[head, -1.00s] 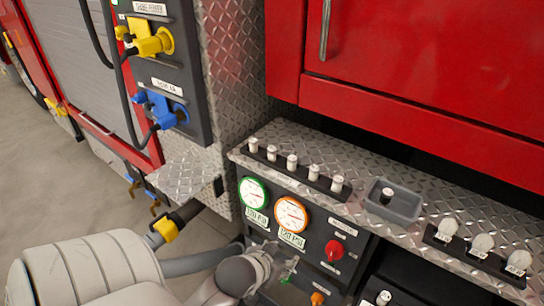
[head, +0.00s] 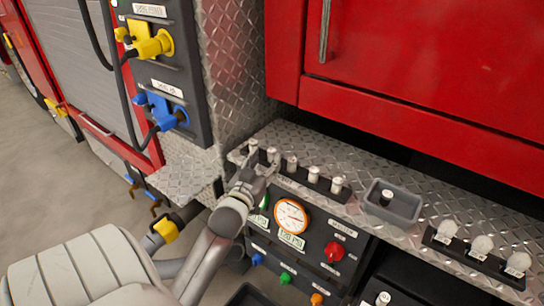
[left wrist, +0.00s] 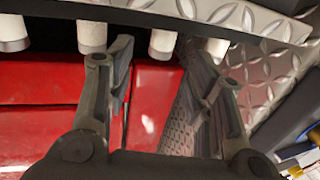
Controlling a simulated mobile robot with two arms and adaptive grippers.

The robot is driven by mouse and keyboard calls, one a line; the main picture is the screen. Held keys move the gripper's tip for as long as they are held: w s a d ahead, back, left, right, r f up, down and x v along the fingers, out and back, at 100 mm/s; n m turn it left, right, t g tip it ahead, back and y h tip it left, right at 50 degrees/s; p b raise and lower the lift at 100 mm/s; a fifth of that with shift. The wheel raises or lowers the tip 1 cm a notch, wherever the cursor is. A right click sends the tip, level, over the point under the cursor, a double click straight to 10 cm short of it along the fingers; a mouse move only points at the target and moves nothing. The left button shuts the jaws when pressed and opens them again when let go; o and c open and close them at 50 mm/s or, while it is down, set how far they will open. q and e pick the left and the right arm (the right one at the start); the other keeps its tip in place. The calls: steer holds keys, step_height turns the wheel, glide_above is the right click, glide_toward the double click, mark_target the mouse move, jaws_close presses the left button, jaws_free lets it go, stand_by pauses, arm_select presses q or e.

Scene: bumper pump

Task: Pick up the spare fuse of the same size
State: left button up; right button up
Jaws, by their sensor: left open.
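Several white cylindrical spare fuses stand upright in a dark rack on the ledge; one at its right end is a fuse (head: 337,185). My left gripper (head: 262,170) is open at the left part of the rack, close to the second fuse from the left (head: 271,155). In the left wrist view, that fuse (left wrist: 162,43) shows between the open fingertips (left wrist: 165,70), with other fuses outside them on both sides. Contact cannot be told. My right gripper is not in view.
Below the ledge is a panel with an orange-ringed gauge (head: 291,216) and a red knob (head: 333,251). Several round pale bulbs (head: 481,245) stand in a holder at right. A red cabinet (head: 410,90) overhangs the ledge from behind.

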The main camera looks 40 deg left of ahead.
mark_target(270, 155)
arm_select(q)
steer(key=x, duration=0.5)
steer(key=shift+w+a+f+p, duration=0.15)
steer(key=shift+w+f+p, duration=0.15)
steer(key=shift+p, duration=0.1)
steer(key=shift+c, duration=0.5)
steer(key=c, duration=0.9)
